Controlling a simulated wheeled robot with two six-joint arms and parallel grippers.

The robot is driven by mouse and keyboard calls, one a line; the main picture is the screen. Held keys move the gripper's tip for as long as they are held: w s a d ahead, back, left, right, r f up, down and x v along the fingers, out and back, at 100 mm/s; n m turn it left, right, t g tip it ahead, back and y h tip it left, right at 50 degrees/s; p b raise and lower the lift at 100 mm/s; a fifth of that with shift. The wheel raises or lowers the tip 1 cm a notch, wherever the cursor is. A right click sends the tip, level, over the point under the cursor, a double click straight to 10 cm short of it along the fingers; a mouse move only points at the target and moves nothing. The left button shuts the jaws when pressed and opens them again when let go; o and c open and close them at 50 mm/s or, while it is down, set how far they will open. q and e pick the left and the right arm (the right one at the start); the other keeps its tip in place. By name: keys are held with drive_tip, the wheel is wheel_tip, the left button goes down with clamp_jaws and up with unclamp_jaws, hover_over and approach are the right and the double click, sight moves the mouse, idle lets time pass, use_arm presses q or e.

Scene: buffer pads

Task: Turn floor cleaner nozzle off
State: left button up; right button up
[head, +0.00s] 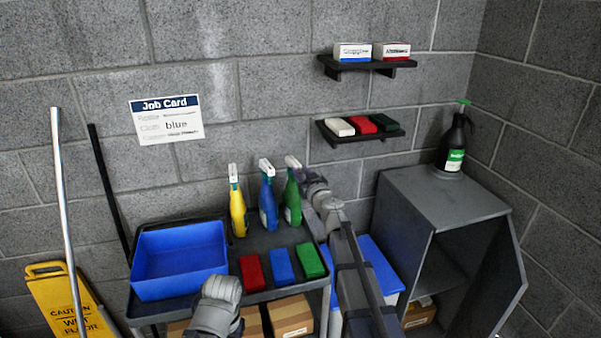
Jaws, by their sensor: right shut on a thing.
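Three spray bottles stand in a row on the dark cart: a yellow one (238,215), a blue one (268,205) and a green one (292,205), each with a pale trigger head. I cannot read which one is the floor cleaner. My right gripper (302,183) is at the upper part of the green bottle, just below its head, and is shut on it. The gripper and wrist hide part of the bottle's right side, and the nozzle's setting is too small to tell. A grey link of my left arm shows at the bottom; its fingers do not show.
A blue tray (180,258) and red (252,273), blue (282,264) and green (310,260) blocks lie on the cart. A dark bottle (453,145) stands on the grey cabinet (460,200), whose door is open. Wall shelves (362,139) hang behind. A yellow caution sign (70,300) stands left.

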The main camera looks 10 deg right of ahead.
drive_tip(key=o, duration=0.7)
drive_tip(key=s, duration=0.4)
drive_tip(key=s+d, duration=0.1)
drive_tip(key=s, duration=0.2)
drive_tip(key=shift+a, duration=0.1)
